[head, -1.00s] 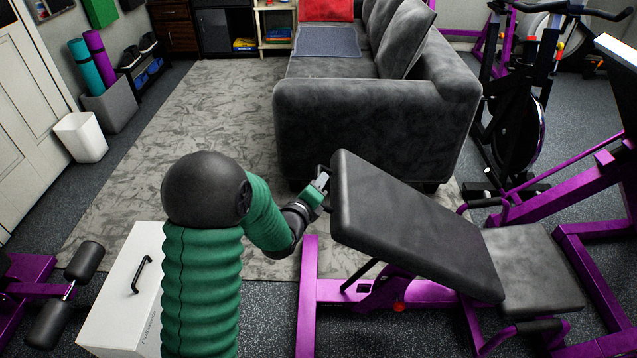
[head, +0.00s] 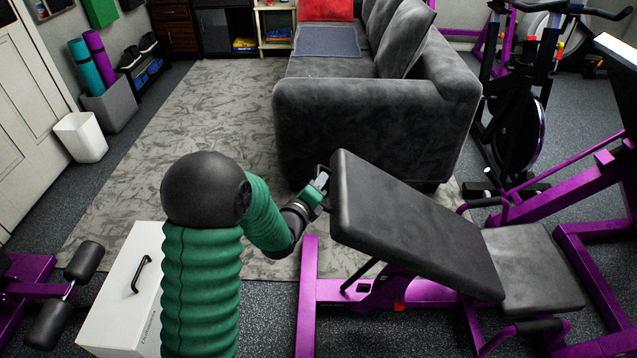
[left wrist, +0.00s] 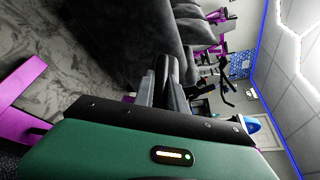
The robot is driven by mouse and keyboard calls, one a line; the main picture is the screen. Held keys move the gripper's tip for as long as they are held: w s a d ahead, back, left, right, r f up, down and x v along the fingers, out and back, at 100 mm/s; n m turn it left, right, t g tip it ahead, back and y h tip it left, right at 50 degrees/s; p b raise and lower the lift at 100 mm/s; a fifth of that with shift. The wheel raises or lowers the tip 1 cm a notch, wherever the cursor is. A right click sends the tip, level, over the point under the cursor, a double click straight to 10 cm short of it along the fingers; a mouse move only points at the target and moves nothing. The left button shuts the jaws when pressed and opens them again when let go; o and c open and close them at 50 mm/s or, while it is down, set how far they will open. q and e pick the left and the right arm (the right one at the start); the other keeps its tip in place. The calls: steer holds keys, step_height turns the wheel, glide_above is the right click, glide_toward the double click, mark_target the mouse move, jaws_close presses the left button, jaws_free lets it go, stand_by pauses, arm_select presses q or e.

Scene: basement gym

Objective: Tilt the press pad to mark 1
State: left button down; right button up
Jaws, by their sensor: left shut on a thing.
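The press pad (head: 410,222) is a long dark grey cushion on a purple bench frame (head: 345,290). It is tilted, with its left end raised and its right end low beside the flat seat pad (head: 530,268). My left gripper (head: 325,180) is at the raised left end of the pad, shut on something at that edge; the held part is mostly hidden. No mark numbers are readable. My right gripper is not in view.
A grey sofa (head: 375,125) stands just behind the bench. A white box (head: 120,310) with a black handle is at the lower left. An exercise bike (head: 520,100) and purple frames are at the right. The patterned rug (head: 200,110) is mostly clear.

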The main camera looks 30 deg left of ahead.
arm_select(q)
steer(key=s+a+f+n+b, duration=0.1)
steer(key=s+a+f+b, duration=0.1)
steer(key=a+f+b, duration=0.3)
step_height(320, 180, down, 3)
steer(key=shift+s+f+t+b, duration=0.2)
steer(key=shift+s+t+b, duration=0.15)
steer(key=shift+b, duration=0.6)
steer(key=c, duration=1.6)
jaws_free()
steer(key=shift+o, duration=1.2)
steer(key=shift+f, duration=0.1)
steer(key=shift+d, duration=0.1)
